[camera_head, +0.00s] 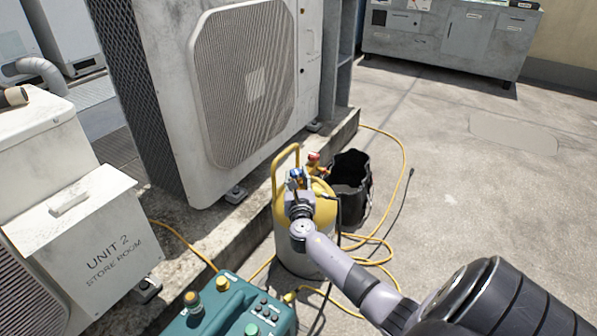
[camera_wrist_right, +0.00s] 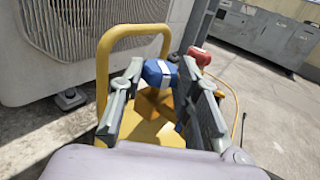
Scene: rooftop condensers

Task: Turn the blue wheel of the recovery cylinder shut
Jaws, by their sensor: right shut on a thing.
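The recovery cylinder (camera_head: 297,258) stands upright on the roof floor, with a grey body, yellow top and yellow handle. Its blue wheel (camera_head: 296,173) is on top and also shows in the right wrist view (camera_wrist_right: 160,75), with a white band across it. My right gripper (camera_head: 297,186) reaches over the cylinder from the lower right. Its fingers (camera_wrist_right: 160,88) stand on both sides of the blue wheel and are shut on it. A red wheel (camera_wrist_right: 199,56) sits just to the right of the blue one. My left gripper is not in view.
A teal machine (camera_head: 240,308) stands in front of the cylinder. A black bucket (camera_head: 352,188) is close behind it to the right. Yellow hoses (camera_head: 400,190) loop over the floor. A large condenser (camera_head: 240,80) stands on a kerb behind. Open concrete lies to the right.

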